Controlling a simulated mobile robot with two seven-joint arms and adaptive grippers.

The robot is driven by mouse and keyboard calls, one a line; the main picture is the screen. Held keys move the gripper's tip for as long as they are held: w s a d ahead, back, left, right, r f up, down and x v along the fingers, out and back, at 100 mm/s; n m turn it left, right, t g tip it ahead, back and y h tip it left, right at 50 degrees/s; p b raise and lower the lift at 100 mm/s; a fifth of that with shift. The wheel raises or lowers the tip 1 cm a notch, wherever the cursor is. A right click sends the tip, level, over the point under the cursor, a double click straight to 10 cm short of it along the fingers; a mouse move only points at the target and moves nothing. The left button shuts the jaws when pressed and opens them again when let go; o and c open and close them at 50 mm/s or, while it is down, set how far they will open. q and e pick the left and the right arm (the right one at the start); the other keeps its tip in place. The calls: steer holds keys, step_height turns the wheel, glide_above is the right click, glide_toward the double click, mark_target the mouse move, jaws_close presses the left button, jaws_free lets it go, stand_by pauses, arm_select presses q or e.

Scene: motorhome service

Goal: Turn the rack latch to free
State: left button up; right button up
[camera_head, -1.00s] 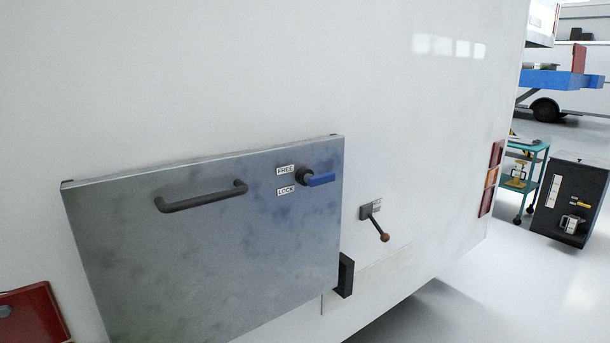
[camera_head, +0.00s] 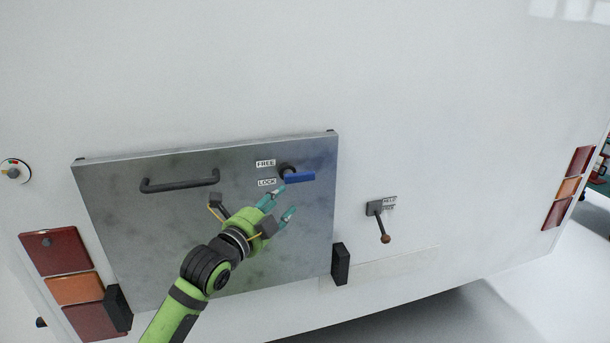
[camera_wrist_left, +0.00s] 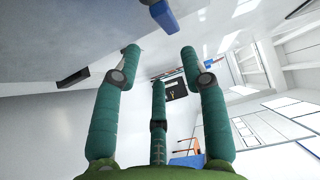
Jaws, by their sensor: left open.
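The rack latch (camera_head: 300,177) is a blue handle on a dark round pivot near the upper right of the grey metal panel (camera_head: 150,250). It points right, roughly level. A FREE label (camera_head: 265,163) and a LOCK label (camera_head: 267,182) sit to its left. My left gripper (camera_head: 279,203) is open and empty just below the latch in the head view, apart from it. In the left wrist view the blue handle (camera_wrist_left: 163,15) shows at the top, beyond the spread teal fingers (camera_wrist_left: 168,62). My right gripper is not in view.
A dark bar handle (camera_head: 180,182) is on the panel left of the latch. A lever with a brown knob (camera_head: 385,238) projects from the white wall to the right. A black block (camera_head: 340,264) juts out at the panel's lower right. Red and orange lamps (camera_head: 62,252) flank the panel.

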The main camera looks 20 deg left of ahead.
mark_target(303, 180)
arm_select(q)
steer(key=w+p, duration=0.1)
steer(key=w, duration=0.2)
steer(key=w+d, duration=0.1)
steer(key=w, duration=0.3)
steer(key=w+d+r+p, duration=0.1)
steer(key=w, duration=0.2)
steer(key=shift+w+d+p, duration=0.1)
steer(key=shift+w+p, duration=0.05)
steer(key=shift+p, duration=0.2)
steer(key=shift+w+d+f, duration=0.15)
steer(key=shift+w+d, duration=0.05)
steer(key=shift+w, duration=0.55)
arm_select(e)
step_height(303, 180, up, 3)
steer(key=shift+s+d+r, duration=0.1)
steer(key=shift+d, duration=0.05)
arm_select(q)
jaws_close()
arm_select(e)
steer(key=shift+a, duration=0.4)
